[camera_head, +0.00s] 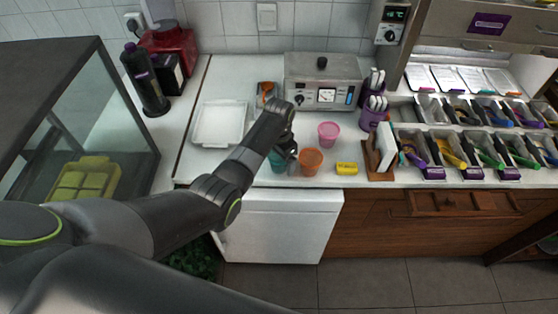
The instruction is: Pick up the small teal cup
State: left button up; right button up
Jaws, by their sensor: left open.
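The small teal cup (277,162) stands on the white counter, left of an orange cup (310,161). My left arm comes in from the left and partly covers the teal cup. My left gripper (290,158) is at the right side of the teal cup, between it and the orange cup. It is open, pointing down. Whether a finger touches the cup cannot be seen. My right gripper is not in view.
A pink cup (328,134) stands behind the orange cup. A white tray (219,123) lies left, a steel machine (322,82) stands behind. Topping bins (455,150) fill the right side.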

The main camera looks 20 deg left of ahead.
pick_arm(q)
jog(key=c, duration=1)
jog(key=shift+r, duration=0.1)
jog(key=shift+c, duration=0.2)
